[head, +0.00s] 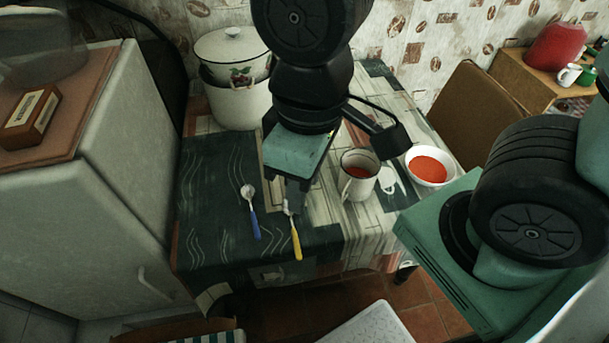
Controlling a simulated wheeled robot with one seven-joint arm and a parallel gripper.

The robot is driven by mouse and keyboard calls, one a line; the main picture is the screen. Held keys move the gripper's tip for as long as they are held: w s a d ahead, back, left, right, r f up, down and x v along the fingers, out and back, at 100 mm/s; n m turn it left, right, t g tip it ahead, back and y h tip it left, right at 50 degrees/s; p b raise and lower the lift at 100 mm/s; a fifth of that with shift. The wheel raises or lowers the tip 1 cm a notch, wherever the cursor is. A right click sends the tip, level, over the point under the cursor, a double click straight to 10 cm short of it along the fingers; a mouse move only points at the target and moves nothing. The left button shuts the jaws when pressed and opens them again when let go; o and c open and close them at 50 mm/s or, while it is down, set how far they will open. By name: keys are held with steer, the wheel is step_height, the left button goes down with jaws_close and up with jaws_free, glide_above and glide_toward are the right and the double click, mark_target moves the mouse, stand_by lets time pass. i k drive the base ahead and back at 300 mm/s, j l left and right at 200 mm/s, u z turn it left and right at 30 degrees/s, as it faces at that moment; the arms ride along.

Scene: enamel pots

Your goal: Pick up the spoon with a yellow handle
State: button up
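The spoon with a yellow handle (296,243) lies on the patterned tablecloth (210,215) near the table's front edge. Its handle points toward the front and its metal bowl end points back. My gripper (291,198) hangs over the table, and in the picture its lower end meets the bowl end of this spoon. I cannot tell whether they touch. My arm hides most of the fingers, so their opening does not show. A spoon with a blue handle (255,224) lies to the left, apart from the yellow one.
A mug with red contents (358,174) and a white bowl of red soup (429,167) stand to the right. Enamel pots (237,104) stand at the back left. A pale fridge (125,150) borders the table's left side. The cloth left of the spoons is clear.

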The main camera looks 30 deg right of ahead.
mark_target(296, 245)
steer(key=k+l, duration=0.1)
steer(key=l, duration=0.3)
steer(key=k+l+u, duration=0.15)
steer(key=l, duration=0.2)
steer(key=l+u, duration=0.15)
steer(key=l, duration=0.25)
steer(key=k+l+u, duration=0.1)
steer(key=l, duration=0.25)
steer(key=k+l+u, duration=0.25)
steer(key=u, duration=1.1)
steer(key=l, duration=0.05)
